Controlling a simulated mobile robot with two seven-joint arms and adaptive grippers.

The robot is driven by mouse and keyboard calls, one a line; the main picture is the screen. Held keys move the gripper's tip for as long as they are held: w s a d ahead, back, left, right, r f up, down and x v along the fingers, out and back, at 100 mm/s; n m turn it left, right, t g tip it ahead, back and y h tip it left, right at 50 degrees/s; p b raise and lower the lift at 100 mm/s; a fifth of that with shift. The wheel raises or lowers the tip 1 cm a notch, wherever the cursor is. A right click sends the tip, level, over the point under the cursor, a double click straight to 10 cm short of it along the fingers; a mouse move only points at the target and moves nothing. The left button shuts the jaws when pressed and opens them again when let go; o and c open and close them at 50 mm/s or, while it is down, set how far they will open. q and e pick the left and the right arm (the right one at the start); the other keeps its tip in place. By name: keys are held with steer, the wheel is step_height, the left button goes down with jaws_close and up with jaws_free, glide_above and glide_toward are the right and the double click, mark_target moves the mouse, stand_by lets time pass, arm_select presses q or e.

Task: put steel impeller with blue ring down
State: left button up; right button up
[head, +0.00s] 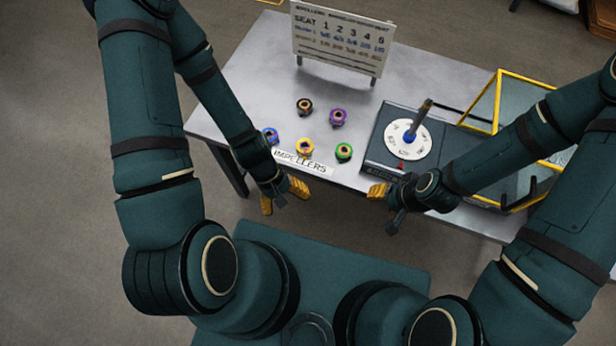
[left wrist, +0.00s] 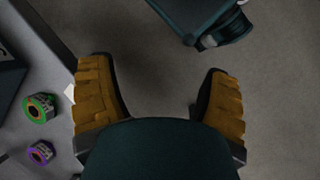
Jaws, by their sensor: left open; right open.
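A blue-ringed impeller (head: 270,135) sits at the left end of the impeller group on the grey table, partly beside my left forearm. Whether its body is steel is too small to tell. My left gripper (head: 283,196) is off the table's front edge, nearer to me than the impellers. In the left wrist view its yellow fingers (left wrist: 158,105) are wide apart with nothing between them but floor. My right gripper (head: 381,194) is open at the table's front edge, just in front of the pump unit (head: 375,150); its far finger is hard to see.
A seat chart (head: 338,38) stands behind. A yellow frame (head: 498,95) is at right.

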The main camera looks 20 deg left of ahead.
arm_select(q)
steer(key=w+d+r+m+t, duration=0.2)
steer(key=w+d+m+t, duration=0.1)
steer(key=w+d+m, duration=0.1)
steer(key=shift+w+m+t+y, duration=0.35)
steer(key=shift+w+m, duration=0.25)
steer(key=shift+w, duration=0.6)
